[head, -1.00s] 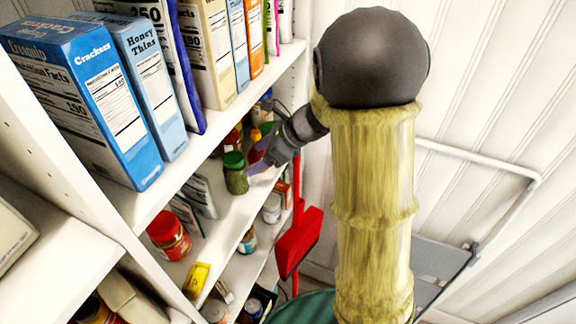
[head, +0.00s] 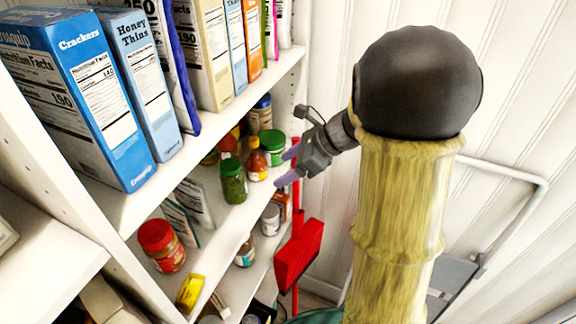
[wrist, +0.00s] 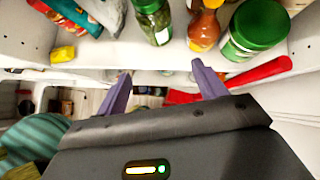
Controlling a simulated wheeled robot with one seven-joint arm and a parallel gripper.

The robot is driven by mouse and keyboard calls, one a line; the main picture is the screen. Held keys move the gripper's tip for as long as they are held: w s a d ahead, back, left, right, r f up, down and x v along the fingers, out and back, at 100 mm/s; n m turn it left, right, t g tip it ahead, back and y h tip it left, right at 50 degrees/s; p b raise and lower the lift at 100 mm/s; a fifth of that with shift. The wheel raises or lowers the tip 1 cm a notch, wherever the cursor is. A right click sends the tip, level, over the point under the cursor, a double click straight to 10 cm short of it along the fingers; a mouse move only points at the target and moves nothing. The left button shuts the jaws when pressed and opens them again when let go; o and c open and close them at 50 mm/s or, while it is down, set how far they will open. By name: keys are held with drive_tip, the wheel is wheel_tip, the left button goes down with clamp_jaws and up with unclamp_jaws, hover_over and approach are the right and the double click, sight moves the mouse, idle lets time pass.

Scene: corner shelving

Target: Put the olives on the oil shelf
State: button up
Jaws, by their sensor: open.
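A jar of green contents with a green lid, which looks like the olives (head: 233,183), stands upright on the middle shelf (head: 213,222) near its front edge. It shows at the top of the wrist view (wrist: 153,22), its lid partly cut off. A red-orange sauce bottle (head: 256,162) and a wider green-lidded jar (head: 272,147) stand to its right. My gripper (head: 286,167) is open and empty, to the right of the olives and apart from them. In the wrist view its two purple fingers (wrist: 161,72) are spread below the shelf's front edge.
A red-lidded jar (head: 161,245) stands left on the same shelf. Cracker boxes (head: 78,95) fill the shelf above. A red long-handled tool (head: 298,255) stands at the shelf's right end, close to my gripper.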

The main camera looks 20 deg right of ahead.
drive_tip(key=w+d+m+t+h, duration=0.2)
drive_tip(key=m+t+h, duration=0.1)
drive_tip(key=m, duration=0.9)
drive_tip(key=w+d+m+t+h, duration=0.1)
drive_tip(key=w+m+t+h, duration=0.2)
drive_tip(key=m, duration=1)
drive_tip(key=s+f+m+g+h, duration=0.1)
drive_tip(key=s+f+m+g, duration=0.2)
drive_tip(key=s+m, duration=0.6)
drive_tip(key=s+a+f+m+g+h, duration=0.1)
drive_tip(key=s+f+m+g, duration=0.3)
drive_tip(key=s+m, duration=0.5)
drive_tip(key=m, duration=0.6)
drive_tip(key=shift+a+f, duration=0.3)
